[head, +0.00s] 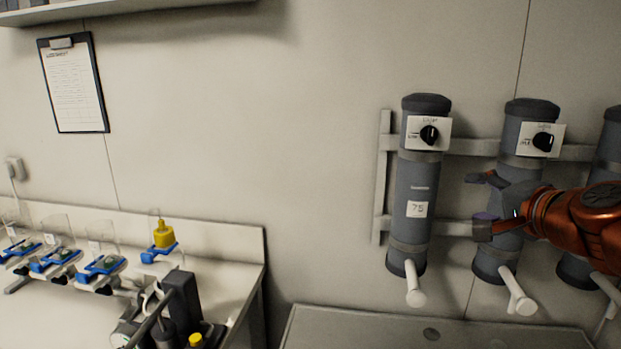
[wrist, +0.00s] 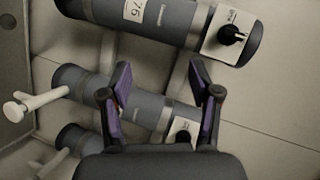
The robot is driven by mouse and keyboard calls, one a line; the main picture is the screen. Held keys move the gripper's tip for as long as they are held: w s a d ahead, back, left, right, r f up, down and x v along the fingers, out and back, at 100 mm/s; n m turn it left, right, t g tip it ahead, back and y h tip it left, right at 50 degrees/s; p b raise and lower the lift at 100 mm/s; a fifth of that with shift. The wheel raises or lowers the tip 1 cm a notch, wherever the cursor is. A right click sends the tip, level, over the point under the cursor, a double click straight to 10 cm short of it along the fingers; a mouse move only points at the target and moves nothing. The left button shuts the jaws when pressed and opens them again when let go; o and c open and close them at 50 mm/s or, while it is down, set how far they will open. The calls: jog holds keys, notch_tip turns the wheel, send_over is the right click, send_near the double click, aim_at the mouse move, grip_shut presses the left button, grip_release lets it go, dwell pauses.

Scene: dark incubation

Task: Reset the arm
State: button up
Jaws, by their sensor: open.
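My gripper (head: 482,203) reaches in from the right edge in the head view, on my orange arm. It is open, with its two fingers apart and nothing between them. In the head view it overlaps the middle grey cylinder (head: 511,170) and points left toward the grey cylinder labelled 75 (head: 419,180). In the wrist view the purple-padded fingers of my gripper (wrist: 163,88) stand open in front of the middle cylinder (wrist: 150,108). The 75 cylinder (wrist: 160,18) crosses the top of that view. I cannot tell whether a finger touches a cylinder.
The cylinders hang on a wall rack (head: 383,170) and have black knobs and white spouts. A third cylinder (head: 606,160) is cut off at the right. A grey basin (head: 400,330) lies below. A bench (head: 60,315) at left holds blue holders and a yellow-topped bottle (head: 164,234).

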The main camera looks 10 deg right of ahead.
jog(key=s+a+f+n+g+y, duration=0.2)
jog(key=s+a+f+n+g, duration=0.15)
jog(key=a+f, duration=0.5)
jog(key=s+a+f+n+g+y, duration=0.2)
jog(key=a+f+n+g, duration=0.3)
jog(key=a+f, duration=0.4)
jog(key=s+f+n+g+h, duration=0.2)
jog(key=s+f+n+g, duration=0.1)
jog(key=s, duration=0.7)
jog(key=s+a+f+n+g+h, duration=0.1)
jog(key=s+f+n+g+h, duration=0.1)
jog(key=s+f+g, duration=0.3)
jog(key=s+f+n, duration=0.1)
jog(key=s+f, duration=0.2)
jog(key=s, duration=0.1)
jog(key=shift+s+a+f, duration=0.25)
jog(key=shift+s+a, duration=0.05)
jog(key=shift+s, duration=0.05)
jog(key=shift+n, duration=0.25)
